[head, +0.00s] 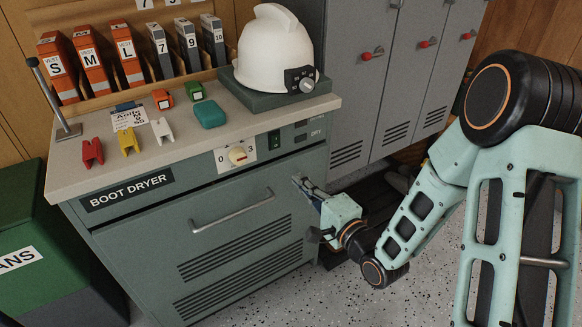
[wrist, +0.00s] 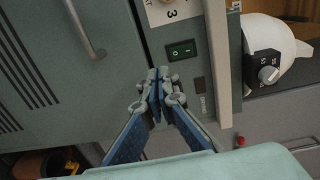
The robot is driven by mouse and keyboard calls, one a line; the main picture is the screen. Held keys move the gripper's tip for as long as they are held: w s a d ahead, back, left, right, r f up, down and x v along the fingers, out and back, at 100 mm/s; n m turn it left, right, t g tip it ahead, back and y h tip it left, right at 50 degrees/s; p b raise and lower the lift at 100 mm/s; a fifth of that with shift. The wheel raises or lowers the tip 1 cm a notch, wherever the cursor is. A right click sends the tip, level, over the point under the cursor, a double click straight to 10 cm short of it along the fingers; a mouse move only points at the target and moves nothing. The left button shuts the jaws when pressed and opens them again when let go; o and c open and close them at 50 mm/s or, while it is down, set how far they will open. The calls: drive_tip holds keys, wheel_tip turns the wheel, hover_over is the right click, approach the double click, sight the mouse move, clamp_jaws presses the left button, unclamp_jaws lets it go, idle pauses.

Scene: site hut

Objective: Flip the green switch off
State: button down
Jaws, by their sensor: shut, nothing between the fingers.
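The green rocker switch (head: 274,139) sits in a dark frame on the front panel of the boot dryer (head: 160,222), right of the dial. In the wrist view the switch (wrist: 181,50) is just beyond my fingertips and a little to their right. Which side of the rocker is pressed is too small to tell. My gripper (head: 298,182) is shut and empty in front of the dryer, below and slightly right of the switch. In the wrist view the fingertips (wrist: 159,74) are together, and the switch is fully visible, apart from them.
A dial (head: 237,155) marked 0 and 3 is left of the switch. A bar handle (head: 232,212) sticks out below it. On the dryer top are a white helmet (head: 275,52), small blocks and an upright lever (head: 50,95). Grey lockers (head: 400,75) stand right.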

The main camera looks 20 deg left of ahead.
drive_tip(key=shift+f+v, duration=0.15)
drive_tip(key=shift+v, duration=0.55)
drive_tip(key=shift+f+v, duration=0.1)
drive_tip(key=shift+v, duration=0.65)
